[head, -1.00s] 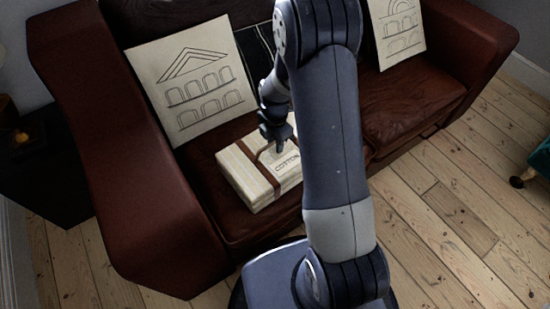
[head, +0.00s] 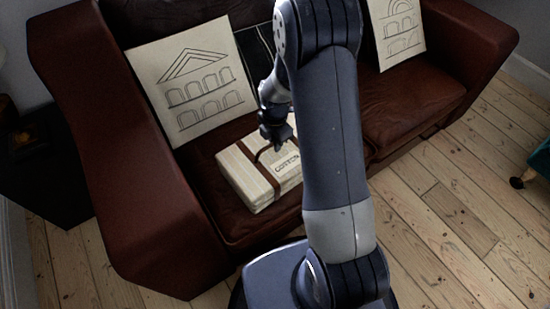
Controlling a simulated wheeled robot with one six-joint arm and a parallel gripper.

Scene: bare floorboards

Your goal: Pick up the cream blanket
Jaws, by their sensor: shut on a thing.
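The cream blanket (head: 250,181) is a folded, boxy bundle with a brown strap and a "COTTON" label. It lies on the seat of the brown leather sofa (head: 152,212), in front of a cushion. My gripper (head: 279,147) points down at the blanket's top back part, by the strap and label. It is shut on the blanket there. My arm hides the blanket's right end, and the fingertips are small and dark, so the exact grip is hard to see.
A cream cushion with a building drawing (head: 192,84) leans on the sofa back at left, and a similar cushion (head: 397,28) leans at right. A dark side table (head: 42,165) stands left of the sofa. Bare floorboards (head: 455,225) lie clear at right.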

